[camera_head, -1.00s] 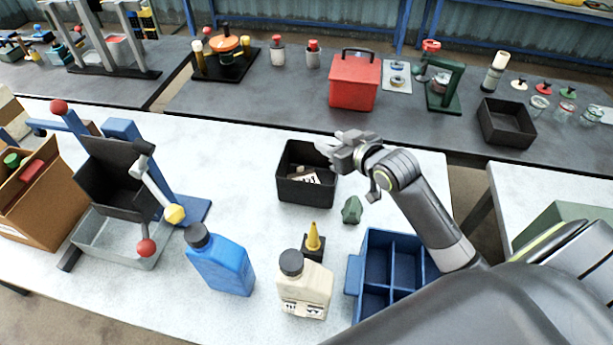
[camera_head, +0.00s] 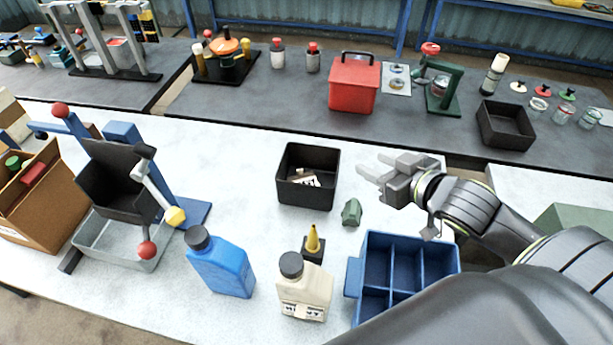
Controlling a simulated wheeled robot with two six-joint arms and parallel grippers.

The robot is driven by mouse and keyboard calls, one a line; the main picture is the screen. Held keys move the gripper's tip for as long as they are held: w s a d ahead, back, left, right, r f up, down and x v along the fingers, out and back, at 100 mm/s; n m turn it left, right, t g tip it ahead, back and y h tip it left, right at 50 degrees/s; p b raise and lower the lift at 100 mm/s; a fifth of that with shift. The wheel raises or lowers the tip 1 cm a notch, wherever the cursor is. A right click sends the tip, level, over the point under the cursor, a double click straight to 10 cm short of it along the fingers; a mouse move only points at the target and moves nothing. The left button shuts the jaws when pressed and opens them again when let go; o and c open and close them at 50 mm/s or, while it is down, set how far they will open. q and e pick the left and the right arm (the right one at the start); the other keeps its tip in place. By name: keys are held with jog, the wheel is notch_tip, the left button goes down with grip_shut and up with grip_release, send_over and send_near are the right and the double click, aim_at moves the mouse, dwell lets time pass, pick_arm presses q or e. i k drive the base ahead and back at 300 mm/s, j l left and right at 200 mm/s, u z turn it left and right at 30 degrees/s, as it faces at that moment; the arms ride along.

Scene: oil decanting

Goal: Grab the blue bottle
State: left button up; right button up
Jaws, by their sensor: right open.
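The blue bottle (camera_head: 222,268) with a dark cap stands on the white table at the lower left of the middle, left of a cream bottle (camera_head: 305,292) with a dark cap. My right gripper (camera_head: 368,170) is open and empty. It is above the table, right of the black bin and well to the upper right of the blue bottle, apart from it. My left gripper does not show.
A black bin (camera_head: 282,195) with labelled pieces, a green lump (camera_head: 351,212), a yellow-tipped funnel (camera_head: 313,243) and a blue divided tray (camera_head: 354,277) stand nearby. A blue-framed tipping stand (camera_head: 122,130) is left of the bottle, beside a cardboard box (camera_head: 45,215).

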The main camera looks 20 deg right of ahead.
aim_at(225, 267)
jog(key=k, duration=2)
